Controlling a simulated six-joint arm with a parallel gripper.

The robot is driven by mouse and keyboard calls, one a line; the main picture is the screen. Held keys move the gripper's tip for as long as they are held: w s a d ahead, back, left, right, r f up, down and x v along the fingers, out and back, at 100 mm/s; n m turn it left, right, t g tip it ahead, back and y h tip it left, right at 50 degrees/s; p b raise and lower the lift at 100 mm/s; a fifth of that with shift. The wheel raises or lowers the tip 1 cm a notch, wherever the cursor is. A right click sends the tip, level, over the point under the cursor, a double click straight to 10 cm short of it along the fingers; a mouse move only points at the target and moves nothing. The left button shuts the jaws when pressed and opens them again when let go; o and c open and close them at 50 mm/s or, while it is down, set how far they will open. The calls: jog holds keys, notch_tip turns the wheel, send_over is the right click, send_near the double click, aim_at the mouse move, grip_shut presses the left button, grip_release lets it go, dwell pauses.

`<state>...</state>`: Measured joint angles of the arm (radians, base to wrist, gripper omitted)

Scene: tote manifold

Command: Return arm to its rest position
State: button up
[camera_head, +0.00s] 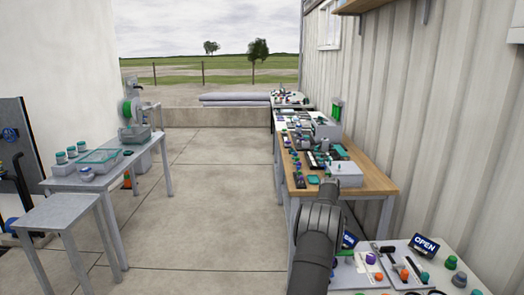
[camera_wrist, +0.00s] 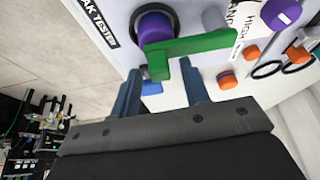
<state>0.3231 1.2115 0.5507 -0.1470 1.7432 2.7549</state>
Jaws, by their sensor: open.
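In the wrist view my gripper (camera_wrist: 160,70) is open, its two dark blue fingers apart over a white panel (camera_wrist: 130,70). A green lever handle (camera_wrist: 195,48) on a purple knob (camera_wrist: 156,26) lies just beyond the fingertips. A small blue knob (camera_wrist: 151,88) shows between the fingers; I cannot tell whether anything touches. Nothing is visibly held. In the head view my arm (camera_head: 318,225) reaches forward from the bottom edge, and its gripper end is not clear there.
Orange knobs (camera_wrist: 227,79) and another purple knob (camera_wrist: 281,14) stand near the fingers. A wooden bench (camera_head: 378,182) with many fittings runs along the right wall. Panels with "OPEN" signs (camera_head: 424,244) lie at front right. A grey table (camera_head: 75,180) stands left; the floor between is clear.

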jog(key=s+n, duration=0.1)
jog(key=n, duration=0.1)
jog(key=s+n+h, duration=0.1)
jog(key=n, duration=0.1)
jog(key=shift+s+d, duration=0.2)
jog(key=shift+s, duration=0.2)
jog(key=s+n, duration=0.1)
jog(key=n, duration=0.1)
jog(key=s+d+n+t+h, duration=0.1)
jog(key=shift+s+d+n+h, duration=0.1)
jog(key=shift+d+n+h, duration=0.05)
jog(key=shift+n+h, duration=0.2)
jog(key=s+d+n+t, duration=0.1)
jog(key=n, duration=0.1)
jog(key=shift+s+d+n+h, duration=0.1)
jog(key=shift+d+n+h, duration=0.05)
jog(key=shift+n+h, duration=0.2)
jog(key=shift+s+d+n+t+h, duration=0.1)
jog(key=shift+s+d+n+t, duration=0.25)
jog(key=shift+n, duration=0.4)
jog(key=shift+s+d+n+t+h, duration=0.1)
jog(key=shift+d+n+t, duration=0.1)
jog(key=shift+d+n, duration=0.4)
jog(key=shift+s+d+n+t+h, duration=0.15)
jog(key=shift+d+n+t, duration=0.1)
jog(key=shift+n, duration=0.6)
